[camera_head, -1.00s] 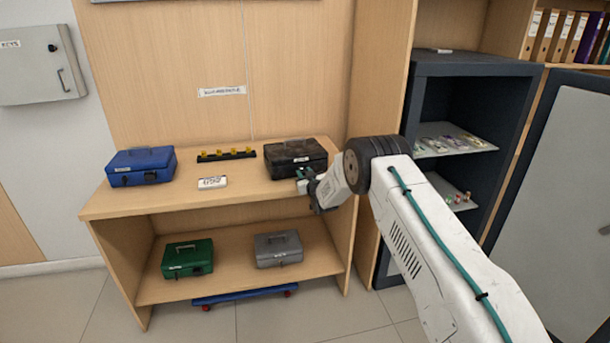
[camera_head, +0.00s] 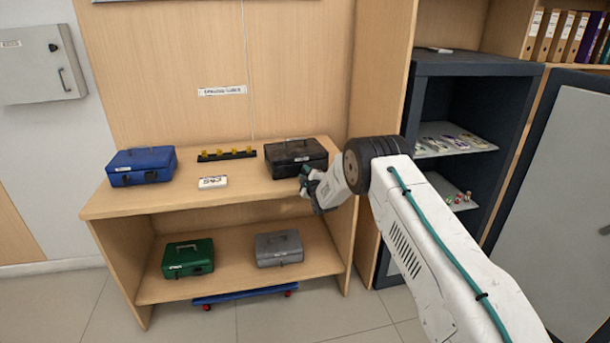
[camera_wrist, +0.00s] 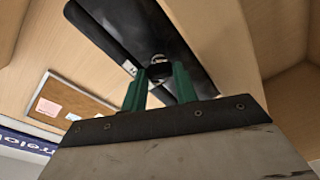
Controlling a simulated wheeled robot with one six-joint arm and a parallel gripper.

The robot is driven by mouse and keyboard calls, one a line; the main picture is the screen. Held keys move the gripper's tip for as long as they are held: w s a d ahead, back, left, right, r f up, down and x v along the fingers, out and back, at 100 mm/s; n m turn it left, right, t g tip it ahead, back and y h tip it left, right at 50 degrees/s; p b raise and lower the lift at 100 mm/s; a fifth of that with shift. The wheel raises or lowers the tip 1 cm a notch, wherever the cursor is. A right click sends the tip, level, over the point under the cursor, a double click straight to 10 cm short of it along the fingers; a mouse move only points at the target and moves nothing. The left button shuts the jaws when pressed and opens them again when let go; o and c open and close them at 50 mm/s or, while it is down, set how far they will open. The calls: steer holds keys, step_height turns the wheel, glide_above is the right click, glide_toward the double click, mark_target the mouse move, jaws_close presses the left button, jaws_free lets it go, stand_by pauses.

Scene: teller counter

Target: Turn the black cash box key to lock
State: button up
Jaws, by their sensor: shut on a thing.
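The black cash box (camera_head: 295,157) sits at the right end of the counter's upper shelf, its lid closed. In the wrist view its dark front (camera_wrist: 130,35) fills the upper middle. My gripper (camera_head: 306,180) is at the box's front, low on its right half. In the wrist view the two green fingers of my gripper (camera_wrist: 160,85) are shut around a small dark round piece at the box's front, which looks like the key (camera_wrist: 158,68). The fingers hide most of the key, so its turn angle is hard to tell.
A blue cash box (camera_head: 141,166), a white label block (camera_head: 213,182) and a black strip with yellow pieces (camera_head: 227,154) share the upper shelf. Green (camera_head: 188,258) and grey (camera_head: 279,248) boxes sit below. An open dark safe (camera_head: 480,100) stands right of the counter.

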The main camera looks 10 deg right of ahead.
steer(key=n, duration=0.5)
steer(key=shift+a, duration=0.1)
steer(key=shift+f+n, duration=0.1)
steer(key=shift+n, duration=0.2)
stand_by(0.4)
steer(key=o, duration=1)
steer(key=shift+s, duration=0.3)
steer(key=s, duration=0.7)
steer(key=shift+s+d, duration=0.1)
steer(key=shift+d, duration=0.3)
